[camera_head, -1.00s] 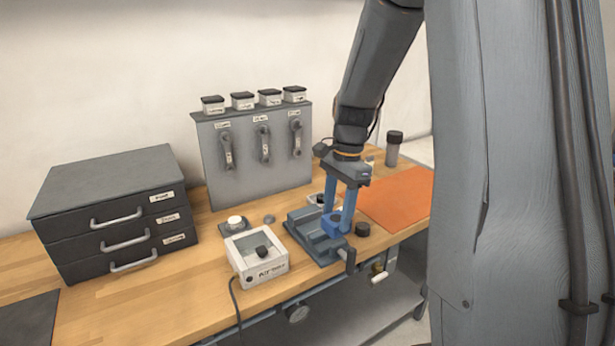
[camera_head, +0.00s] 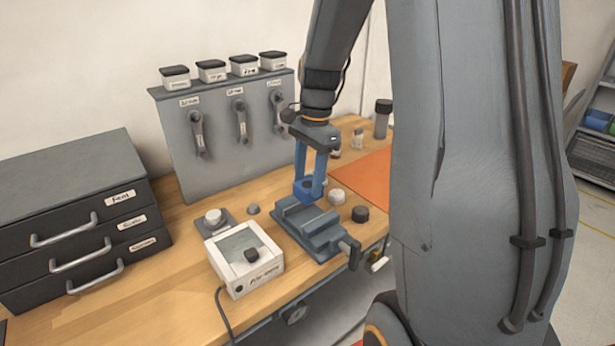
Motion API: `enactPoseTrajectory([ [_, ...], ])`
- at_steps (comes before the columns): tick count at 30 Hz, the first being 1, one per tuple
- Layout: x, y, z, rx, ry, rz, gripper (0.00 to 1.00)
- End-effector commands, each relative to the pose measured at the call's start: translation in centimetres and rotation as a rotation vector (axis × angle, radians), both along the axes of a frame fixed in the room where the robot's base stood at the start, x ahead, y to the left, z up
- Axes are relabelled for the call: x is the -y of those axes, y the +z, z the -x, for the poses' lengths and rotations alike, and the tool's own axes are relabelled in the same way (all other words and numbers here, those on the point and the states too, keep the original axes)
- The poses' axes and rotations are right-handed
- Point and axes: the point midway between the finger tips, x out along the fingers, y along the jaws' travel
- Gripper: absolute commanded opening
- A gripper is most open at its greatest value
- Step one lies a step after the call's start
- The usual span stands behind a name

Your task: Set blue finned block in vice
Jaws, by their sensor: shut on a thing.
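My gripper (camera_head: 309,188) is shut on the blue finned block (camera_head: 303,191), which sits between its two blue fingertips. The block appears above the rear part of the vice (camera_head: 318,235), apart from its jaws as far as I can tell; the fingers hide part of the block, and its fins are too small to make out. The vice is a grey-blue tool on the wooden bench, with a dark handle at its front right. The gap between its jaws shows as a narrow slot.
A white control box (camera_head: 245,262) stands left of the vice. A black round knob (camera_head: 360,214) and a white round piece (camera_head: 337,196) lie to its right. An orange mat (camera_head: 366,180) lies behind. Black drawers (camera_head: 85,225) and a grey tool panel (camera_head: 222,135) stand at left and back.

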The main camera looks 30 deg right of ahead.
Motion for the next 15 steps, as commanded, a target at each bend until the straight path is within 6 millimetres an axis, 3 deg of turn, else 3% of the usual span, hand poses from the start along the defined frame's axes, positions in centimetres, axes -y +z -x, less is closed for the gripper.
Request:
enactPoseTrajectory([
  [9, 0.1, -3.0, 0.0, 0.0, -0.002, 0.0, 0.19],
  [15, 0.1, -2.8, 0.0, 0.001, -0.002, 0.0, 0.19],
])
